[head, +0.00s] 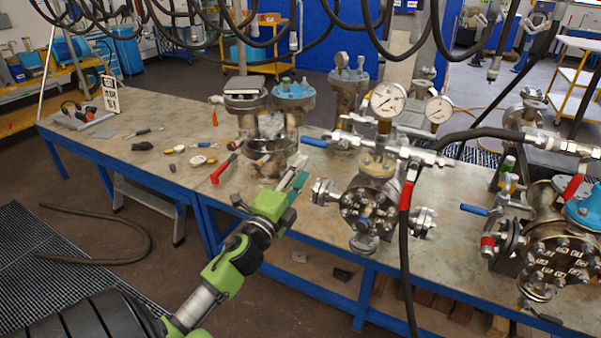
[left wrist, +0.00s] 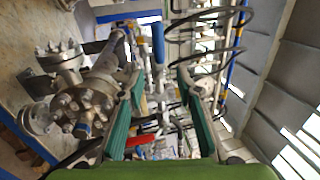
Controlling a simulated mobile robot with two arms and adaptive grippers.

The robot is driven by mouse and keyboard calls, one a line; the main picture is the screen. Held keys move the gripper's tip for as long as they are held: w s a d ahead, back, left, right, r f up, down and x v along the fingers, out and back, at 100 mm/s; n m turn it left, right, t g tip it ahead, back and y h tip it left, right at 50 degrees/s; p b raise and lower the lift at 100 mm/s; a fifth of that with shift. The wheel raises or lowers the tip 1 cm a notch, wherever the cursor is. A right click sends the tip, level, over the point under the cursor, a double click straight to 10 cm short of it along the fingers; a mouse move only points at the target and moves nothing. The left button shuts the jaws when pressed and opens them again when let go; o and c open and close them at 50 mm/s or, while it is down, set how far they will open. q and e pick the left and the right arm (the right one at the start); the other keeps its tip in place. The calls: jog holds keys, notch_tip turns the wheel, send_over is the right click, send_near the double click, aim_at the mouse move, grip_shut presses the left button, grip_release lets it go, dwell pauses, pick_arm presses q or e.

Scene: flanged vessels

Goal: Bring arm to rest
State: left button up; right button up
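My left gripper (head: 298,174) reaches in from the lower left of the head view, over the front edge of the workbench. Its green arm slants up and right. In the left wrist view the two teal-padded fingers of my left gripper (left wrist: 160,80) stand apart with nothing held between them. In the head view the fingers are close to a flanged vessel (head: 362,205) on their right and a steel vessel (head: 272,155) behind them; I cannot tell whether they touch either. My right gripper is in neither view.
The workbench (head: 150,108) has a blue frame and carries hand tools on its left part. A gauge assembly (head: 388,102) tops the flanged vessel, with a black hose (head: 404,235) hanging in front. Another vessel (head: 560,250) stands at the right. More hoses hang overhead. Floor at the left front is mostly free.

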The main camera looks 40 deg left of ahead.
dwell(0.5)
pick_arm(q)
jog(key=s+d+f+n+g+h, duration=0.1)
jog(key=s+d+f+n+g, duration=0.2)
jog(key=f, duration=1.3)
jog(key=s+d+f+n+g, duration=0.15)
jog(key=s+f+g, duration=0.3)
jog(key=f, duration=1.05)
jog(key=s+d+f+n+g+h, duration=0.1)
jog(key=s+d+f+n+g, duration=0.3)
jog(key=f, duration=1.2)
jog(key=s+d+f+n+g+h, duration=0.1)
jog(key=s+d+f+g, duration=0.15)
jog(key=s+f, duration=0.6)
jog(key=s+d+f+n+g+h, duration=0.1)
jog(key=s+d+f, duration=0.3)
jog(key=s+f, duration=0.45)
jog(key=s+d+f+n+g, duration=0.1)
jog(key=s+d+f, duration=0.1)
jog(key=s, duration=0.8)
jog(key=s+d+f+n+g+b, duration=0.1)
jog(key=s+d+f+g, duration=0.1)
jog(key=s+d, duration=0.3)
jog(key=s+f, duration=0.1)
jog(key=s, duration=0.3)
jog(key=shift+s+f+n+g+h, duration=0.2)
jog(key=shift+s+n+g+h, duration=0.1)
jog(key=shift+s+n, duration=0.1)
jog(key=shift+w, duration=0.1)
